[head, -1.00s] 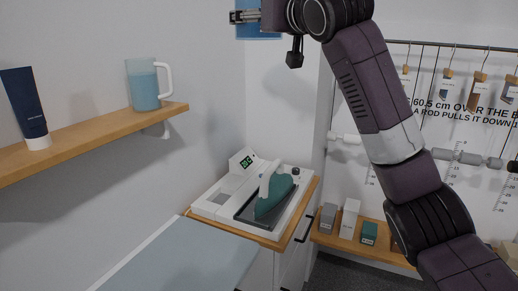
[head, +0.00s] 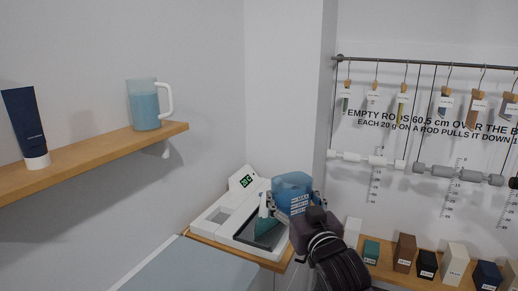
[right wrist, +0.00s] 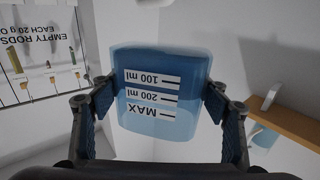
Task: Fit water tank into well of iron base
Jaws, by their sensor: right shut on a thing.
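The blue translucent water tank (head: 291,188), with MAX and ml labels, is held by my right gripper (head: 298,206). In the right wrist view the tank (right wrist: 160,75) sits between both fingers of my right gripper (right wrist: 158,98), its labels upside down. In the head view the tank is roughly upright at the right of the white iron base (head: 204,226), overlapping it in the picture; I cannot tell if they touch. The teal iron (head: 266,228) rests on the base, partly hidden by my gripper. The base's recess (head: 229,203) shows left of the iron. My left gripper is out of view.
The base stands on a wooden-topped cabinet (head: 264,262) in the corner. A wooden shelf (head: 90,148) on the left wall holds a blue-filled jug (head: 144,104) and a dark tube (head: 25,122). Hanging rods (head: 367,158) and several small boxes (head: 404,253) are at right.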

